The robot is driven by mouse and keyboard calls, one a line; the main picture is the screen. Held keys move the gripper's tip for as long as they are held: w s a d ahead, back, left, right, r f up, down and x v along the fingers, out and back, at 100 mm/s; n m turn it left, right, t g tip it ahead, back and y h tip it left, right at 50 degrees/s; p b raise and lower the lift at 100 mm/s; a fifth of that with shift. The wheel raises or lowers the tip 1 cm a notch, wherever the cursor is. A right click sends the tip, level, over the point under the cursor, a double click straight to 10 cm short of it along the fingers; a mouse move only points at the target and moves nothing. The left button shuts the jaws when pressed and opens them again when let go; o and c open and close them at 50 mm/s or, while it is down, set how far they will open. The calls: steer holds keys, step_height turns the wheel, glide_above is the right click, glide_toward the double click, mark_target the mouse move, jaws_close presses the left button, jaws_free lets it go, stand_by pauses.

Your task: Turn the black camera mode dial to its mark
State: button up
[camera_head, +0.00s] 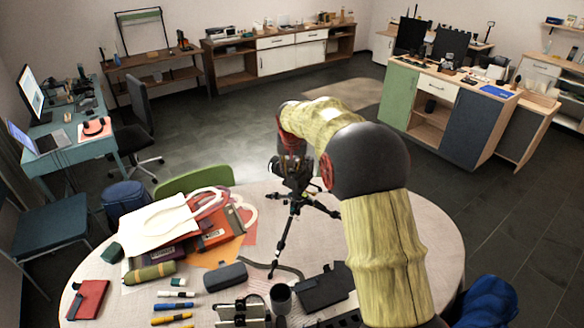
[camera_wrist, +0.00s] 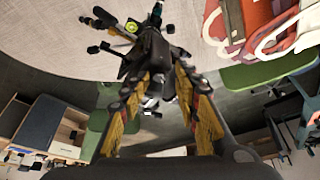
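The black camera (camera_head: 290,168) sits on a black tripod (camera_head: 283,232) standing on the round table. My gripper (camera_head: 291,152) is at the camera, coming down from above, and partly covers it. In the wrist view the dark camera (camera_wrist: 150,52) lies just beyond and between my fingertips. My gripper's yellow-and-black fingers (camera_wrist: 158,82) are apart, one on each side of the camera's near parts. The mode dial and its mark cannot be made out among the dark parts, and I cannot tell whether a fingertip touches the dial.
The round table (camera_head: 440,240) carries a pile of bags (camera_head: 165,225), a dark case (camera_head: 225,277), a grey mug (camera_head: 281,297) and several markers close to the tripod. A green chair (camera_head: 195,180) stands behind the table. The tabletop right of my arm looks clear.

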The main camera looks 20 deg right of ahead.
steer(key=v, duration=0.8)
stand_by(0.4)
